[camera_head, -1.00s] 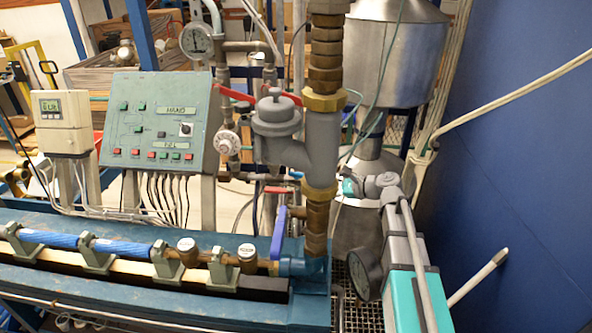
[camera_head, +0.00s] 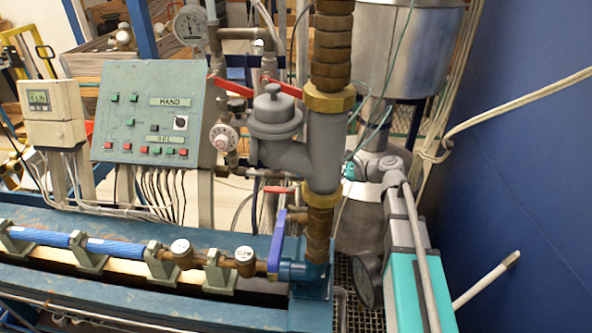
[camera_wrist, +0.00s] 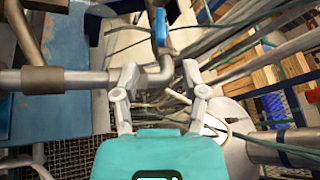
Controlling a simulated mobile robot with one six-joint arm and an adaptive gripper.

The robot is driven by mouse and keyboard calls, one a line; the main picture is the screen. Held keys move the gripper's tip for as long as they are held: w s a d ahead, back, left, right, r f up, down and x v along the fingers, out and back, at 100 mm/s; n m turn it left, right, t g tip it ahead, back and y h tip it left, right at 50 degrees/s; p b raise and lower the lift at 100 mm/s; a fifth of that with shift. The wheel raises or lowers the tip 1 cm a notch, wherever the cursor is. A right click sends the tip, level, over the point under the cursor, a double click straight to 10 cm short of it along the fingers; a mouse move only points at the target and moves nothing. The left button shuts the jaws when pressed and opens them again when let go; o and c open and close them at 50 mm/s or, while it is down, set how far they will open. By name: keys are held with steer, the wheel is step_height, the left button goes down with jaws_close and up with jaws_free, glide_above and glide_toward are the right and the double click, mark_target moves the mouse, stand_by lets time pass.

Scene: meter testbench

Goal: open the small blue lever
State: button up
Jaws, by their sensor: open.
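The small blue lever (camera_wrist: 161,27) shows in the wrist view at top centre, on a grey metal fitting above a bent pipe. My gripper (camera_wrist: 160,80) is open, with its two grey fingers apart and nothing between them. The lever lies beyond the fingertips, roughly in line with the gap, and is not touched. In the head view my teal gripper body shows only partly, right of the thick vertical pipe (camera_head: 322,150), which hides the fingers. I cannot make out the small lever clearly in the head view.
A larger blue lever (camera_head: 277,241) stands upright at the bench end, left of the pipe. Red levers (camera_head: 232,87) sit higher up. A control panel (camera_head: 153,115) is at left, a steel tank (camera_head: 408,50) behind, and a blue wall (camera_head: 530,150) at right.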

steer(key=b+x, duration=0.4)
steer(key=x, duration=0.9)
steer(key=shift+a+f+b, duration=0.15)
steer(key=shift+a+b, duration=0.15)
jaws_close()
